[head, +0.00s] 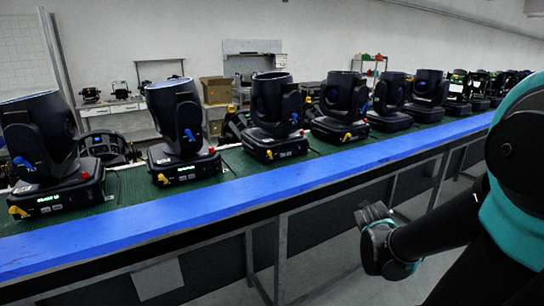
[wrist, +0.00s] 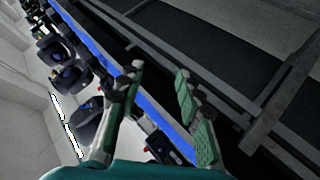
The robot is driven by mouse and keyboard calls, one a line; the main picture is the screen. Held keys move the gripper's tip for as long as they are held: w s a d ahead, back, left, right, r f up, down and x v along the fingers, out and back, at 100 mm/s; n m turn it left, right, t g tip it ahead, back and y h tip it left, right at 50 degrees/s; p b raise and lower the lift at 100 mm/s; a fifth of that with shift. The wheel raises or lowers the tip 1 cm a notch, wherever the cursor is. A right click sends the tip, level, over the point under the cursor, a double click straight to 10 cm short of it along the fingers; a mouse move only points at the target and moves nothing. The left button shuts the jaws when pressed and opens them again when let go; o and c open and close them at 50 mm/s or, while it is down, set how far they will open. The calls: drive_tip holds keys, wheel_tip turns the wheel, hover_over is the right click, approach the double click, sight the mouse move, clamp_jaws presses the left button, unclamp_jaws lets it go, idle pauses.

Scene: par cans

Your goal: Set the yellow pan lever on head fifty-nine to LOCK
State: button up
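A row of black moving-head lights stands on a green-topped bench. The nearest ones are a far-left head (head: 38,140), a second head (head: 178,125) and a third head (head: 273,110). Yellow levers show low on their bases: on the far-left head (head: 17,211), the second (head: 162,179) and the third (head: 269,154). The display digits are too small to read, so I cannot tell which is fifty-nine. My gripper (head: 374,218) is in front of and below the bench edge, apart from every head. In the wrist view my gripper (wrist: 160,74) is open and empty, its fingers spread.
A blue strip (head: 200,205) runs along the bench's front edge, above metal legs. More heads stretch away to the right. Blue levers (head: 188,134) also show on the heads. Cardboard boxes (head: 215,91) and shelves stand behind. The floor in front of the bench looks clear.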

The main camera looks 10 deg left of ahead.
sight(271, 154)
drive_tip(key=w+a+r+n+t+y, duration=0.4)
drive_tip(key=w+a+r+n+t, duration=0.2)
drive_tip(key=w+a+r+n, duration=0.35)
drive_tip(key=a+n+g+y, duration=0.1)
drive_tip(key=a+n+y, duration=0.2)
drive_tip(key=a+n, duration=0.2)
drive_tip(key=w+a+n+y, duration=0.1)
drive_tip(key=a+n+y, duration=0.2)
drive_tip(key=a+n, duration=0.2)
drive_tip(key=a+n+g+y, duration=0.1)
drive_tip(key=a+n+y, duration=0.3)
drive_tip(key=a+n, duration=0.1)
drive_tip(key=shift+w+a+f+n+g, duration=0.2)
drive_tip(key=shift+w+f+n+g, duration=0.1)
drive_tip(key=shift+n, duration=0.25)
drive_tip(key=x, duration=1.7)
drive_tip(key=shift+a, duration=0.15)
clamp_jaws()
